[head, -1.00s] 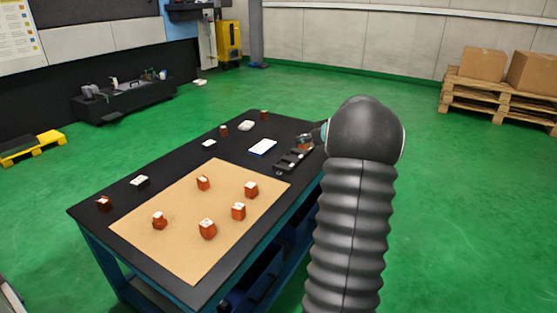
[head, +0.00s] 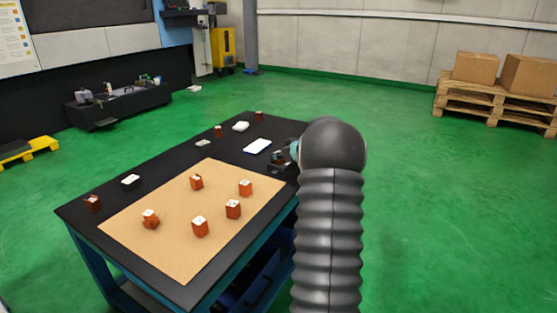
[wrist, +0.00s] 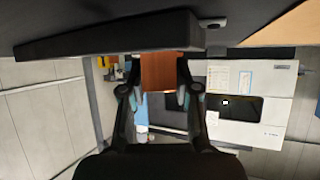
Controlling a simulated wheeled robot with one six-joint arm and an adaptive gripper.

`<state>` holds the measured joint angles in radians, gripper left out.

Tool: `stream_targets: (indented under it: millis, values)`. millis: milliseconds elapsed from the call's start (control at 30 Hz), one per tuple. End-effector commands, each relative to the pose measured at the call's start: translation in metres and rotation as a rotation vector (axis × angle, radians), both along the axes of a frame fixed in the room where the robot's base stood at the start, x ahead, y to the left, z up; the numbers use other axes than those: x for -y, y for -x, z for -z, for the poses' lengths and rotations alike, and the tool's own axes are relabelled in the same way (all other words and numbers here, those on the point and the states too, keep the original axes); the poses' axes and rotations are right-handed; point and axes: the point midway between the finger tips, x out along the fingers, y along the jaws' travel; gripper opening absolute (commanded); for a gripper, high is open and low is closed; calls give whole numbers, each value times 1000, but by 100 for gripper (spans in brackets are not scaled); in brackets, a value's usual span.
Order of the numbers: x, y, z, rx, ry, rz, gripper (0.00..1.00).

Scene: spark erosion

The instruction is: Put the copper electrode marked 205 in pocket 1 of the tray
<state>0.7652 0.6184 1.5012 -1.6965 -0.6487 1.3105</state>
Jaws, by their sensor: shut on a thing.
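My gripper (wrist: 160,98) is shut on a copper-coloured block (wrist: 163,68), the electrode, in the wrist view. No marking shows on the block's visible face. A long black body (wrist: 110,38) beside the block in the wrist view looks like the tray; I cannot tell whether they touch. In the head view my gripper (head: 287,153) is low over the table's right side and mostly hidden by my arm. Only a dark bit of the tray (head: 277,158) shows there. Its pockets and their numbers are hidden.
Several copper electrodes with white tops, such as one (head: 200,227), stand on the tan mat (head: 165,255). Others stand on the black table (head: 120,190) around it. A white-and-blue pad (head: 257,146) lies left of my gripper. Pallets with boxes (head: 476,68) are far right.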

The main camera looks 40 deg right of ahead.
Motion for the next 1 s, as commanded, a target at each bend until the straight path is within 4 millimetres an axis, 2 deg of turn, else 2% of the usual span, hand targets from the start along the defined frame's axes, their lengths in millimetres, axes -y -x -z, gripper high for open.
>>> stream_targets:
  millis: [167, 200, 300, 700, 867, 1000]
  values:
    - [0, 0, -1, 3, 1, 0, 0]
    - [0, 0, 0, 2, 1, 0, 33]
    - [0, 0, 0, 1, 1, 0, 56]
    - [0, 5, -4, 2, 1, 1, 56]
    - [1, 25, -17, 3, 0, 2, 56]
    - [1, 50, -31, 3, 0, 4, 56]
